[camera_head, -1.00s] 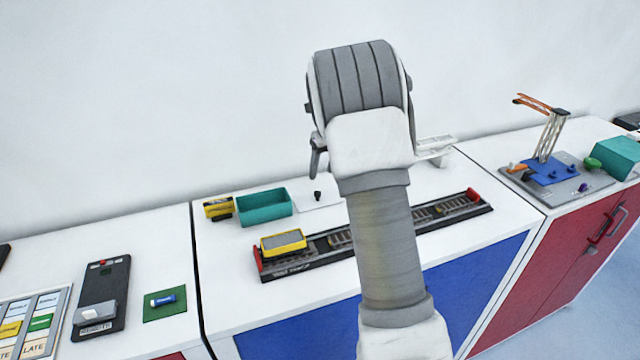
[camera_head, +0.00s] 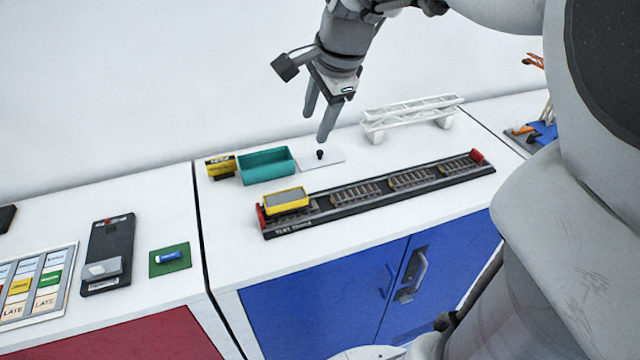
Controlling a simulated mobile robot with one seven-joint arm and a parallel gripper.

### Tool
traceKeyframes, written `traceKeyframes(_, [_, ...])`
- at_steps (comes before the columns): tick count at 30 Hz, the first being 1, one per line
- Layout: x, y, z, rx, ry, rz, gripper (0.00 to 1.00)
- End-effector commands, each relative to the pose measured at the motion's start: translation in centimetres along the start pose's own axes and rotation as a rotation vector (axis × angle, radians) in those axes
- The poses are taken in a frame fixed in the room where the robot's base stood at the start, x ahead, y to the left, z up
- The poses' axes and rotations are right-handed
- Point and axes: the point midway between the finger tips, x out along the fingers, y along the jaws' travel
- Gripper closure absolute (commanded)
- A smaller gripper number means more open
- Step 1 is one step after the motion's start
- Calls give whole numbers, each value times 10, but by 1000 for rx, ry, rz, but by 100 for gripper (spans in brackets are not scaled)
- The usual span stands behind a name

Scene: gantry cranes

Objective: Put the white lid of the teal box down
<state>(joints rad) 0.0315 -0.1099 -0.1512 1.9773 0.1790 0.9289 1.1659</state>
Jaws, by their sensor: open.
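The teal box (camera_head: 267,167) stands open at the back left of the middle cabinet top. Its white lid (camera_head: 335,159) lies flat on the white top just right of the box, with a small black knob (camera_head: 320,154) standing up from it. My gripper (camera_head: 316,128) is above the knob, its two fingers pointing down, apart and empty. The fingertips are a little above the lid, clear of the knob as far as this view shows.
A black track (camera_head: 340,207) with a yellow wagon (camera_head: 286,200) runs in front of the lid. A white gantry (camera_head: 410,112) stands behind right. A small yellow-and-black item (camera_head: 221,167) sits left of the box.

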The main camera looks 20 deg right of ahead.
Motion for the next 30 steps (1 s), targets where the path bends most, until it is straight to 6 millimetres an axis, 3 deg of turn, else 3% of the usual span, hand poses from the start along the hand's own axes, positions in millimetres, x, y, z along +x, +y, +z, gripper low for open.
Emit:
traceKeyframes(1, [-12,15,11,-124,3,-15,45])
traceKeyframes(6, [-33,65,39,-572,37,-36,45])
traceKeyframes(15, [-41,146,64,-1247,133,-26,45])
traceKeyframes(21, [-39,168,68,-1439,164,-9,45])
traceKeyframes(30, [-38,169,68,-1456,165,-7,45])
